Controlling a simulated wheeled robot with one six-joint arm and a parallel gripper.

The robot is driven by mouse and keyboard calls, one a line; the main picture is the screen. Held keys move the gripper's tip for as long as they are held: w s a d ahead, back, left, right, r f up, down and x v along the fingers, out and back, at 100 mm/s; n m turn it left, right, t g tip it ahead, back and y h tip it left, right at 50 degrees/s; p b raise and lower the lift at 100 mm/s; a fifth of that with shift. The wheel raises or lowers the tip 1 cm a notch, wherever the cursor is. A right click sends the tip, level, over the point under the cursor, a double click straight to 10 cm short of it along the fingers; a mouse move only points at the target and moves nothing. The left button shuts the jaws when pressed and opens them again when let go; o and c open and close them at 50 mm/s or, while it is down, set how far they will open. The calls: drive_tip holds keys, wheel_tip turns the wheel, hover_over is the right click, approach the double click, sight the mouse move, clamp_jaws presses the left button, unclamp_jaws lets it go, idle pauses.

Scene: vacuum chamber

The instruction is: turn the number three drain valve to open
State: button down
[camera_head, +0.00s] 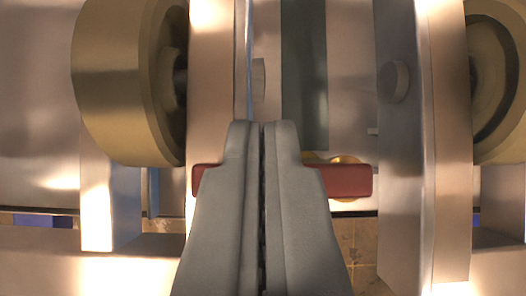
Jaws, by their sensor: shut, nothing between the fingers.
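My gripper (262,130) is in the lower middle of the view, with its two grey fingers shut together and nothing between them. A dark red bar (347,181), which looks like a valve handle, lies level across the view behind the fingers. Its two ends show on either side of the gripper and its middle is hidden. A small brass part (345,161) shows at the bar's upper right edge. I cannot tell whether the fingers touch the bar. No number is readable on it, so I cannot tell which valve it is.
Upright metal plates stand left (211,90) and right (447,130) of the gripper. Large brass-coloured wheels flank them, at left (115,85) and at the right edge (493,80). A grey-green strip (304,75) runs up behind the fingertips. The gap between the plates is narrow.

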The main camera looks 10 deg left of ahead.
drive_tip(key=shift+w+a+f, duration=0.1)
drive_tip(key=shift+f, duration=1.3)
drive_tip(key=shift+w+f, duration=0.1)
drive_tip(key=shift+f, duration=1.3)
